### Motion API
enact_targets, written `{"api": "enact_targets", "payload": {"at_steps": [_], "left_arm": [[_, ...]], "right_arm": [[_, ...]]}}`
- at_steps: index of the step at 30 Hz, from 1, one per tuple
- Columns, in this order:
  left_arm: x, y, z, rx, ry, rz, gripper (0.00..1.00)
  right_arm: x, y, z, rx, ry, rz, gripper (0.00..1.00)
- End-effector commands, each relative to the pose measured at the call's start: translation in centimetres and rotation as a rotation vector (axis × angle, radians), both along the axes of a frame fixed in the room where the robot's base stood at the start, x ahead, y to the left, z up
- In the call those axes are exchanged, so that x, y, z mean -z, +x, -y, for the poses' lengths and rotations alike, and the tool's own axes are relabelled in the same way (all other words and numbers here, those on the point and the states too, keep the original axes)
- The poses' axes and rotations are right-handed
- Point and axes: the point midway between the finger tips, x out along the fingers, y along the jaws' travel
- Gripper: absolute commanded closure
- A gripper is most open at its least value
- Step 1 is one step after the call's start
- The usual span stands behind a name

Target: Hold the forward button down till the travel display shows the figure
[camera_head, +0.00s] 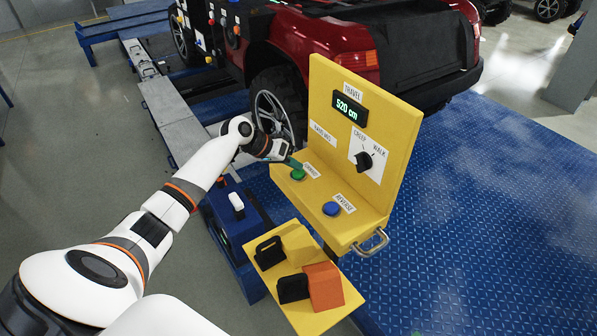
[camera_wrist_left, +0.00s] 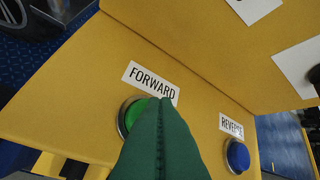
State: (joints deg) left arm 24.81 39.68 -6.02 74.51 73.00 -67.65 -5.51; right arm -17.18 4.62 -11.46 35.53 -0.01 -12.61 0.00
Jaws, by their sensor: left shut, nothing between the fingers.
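The yellow control box (camera_head: 391,150) has a travel display (camera_head: 349,108) that reads 520 cm. The green forward button (camera_head: 298,175) is on its lower ledge, under the FORWARD label (camera_wrist_left: 151,82). My left gripper (camera_head: 293,162) is shut and empty, its green fingers together at the forward button. In the left wrist view the closed fingertips (camera_wrist_left: 168,102) cover part of the green button (camera_wrist_left: 132,114); I cannot tell whether they touch or press it. The blue reverse button (camera_head: 331,208) is to the right, clear of the fingers. My right gripper is not in view.
A black creep/walk knob (camera_head: 364,160) sits on the upright panel. A metal handle (camera_head: 374,243) sticks out at the box's near side.

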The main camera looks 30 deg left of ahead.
Motion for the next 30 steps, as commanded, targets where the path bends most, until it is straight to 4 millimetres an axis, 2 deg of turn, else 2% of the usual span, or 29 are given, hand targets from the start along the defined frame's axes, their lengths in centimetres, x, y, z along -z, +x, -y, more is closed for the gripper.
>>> {"api": "enact_targets", "payload": {"at_steps": [30], "left_arm": [[1.01,-0.04,0.04,0.000,0.000,-0.002,1.00]], "right_arm": [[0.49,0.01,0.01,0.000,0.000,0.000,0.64]]}}
